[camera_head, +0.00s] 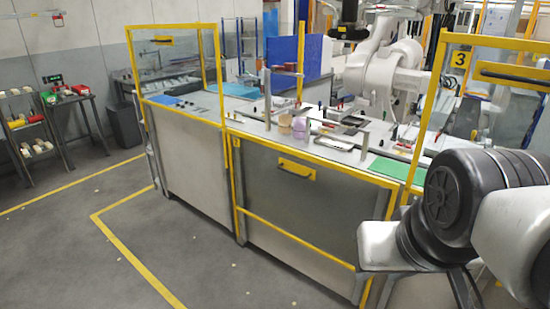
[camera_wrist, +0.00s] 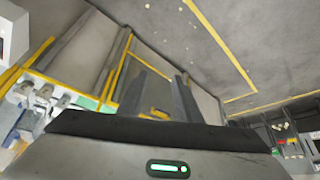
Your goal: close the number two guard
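The number two guard (camera_head: 330,201) is a yellow-framed, see-through panel in the middle of the bench. It hangs down in front of the bench's grey front, below the top, leaving the opening above clear. Its yellow handle (camera_head: 297,170) is near its upper edge. In the wrist view a yellow handle (camera_wrist: 158,113) shows low between the fingers, partly hidden by the gripper body. My gripper (camera_wrist: 162,76) is open and empty, with its two fingers apart. In the head view my arm is at the lower right, right of the guard.
A raised guard (camera_head: 162,40) stands at the left, and the raised number three guard (camera_head: 459,59) at the right. A white robot arm (camera_head: 385,70) stands behind the bench. Small items, including a purple cup (camera_head: 300,127), lie on top. The floor (camera_head: 200,270) in front is clear.

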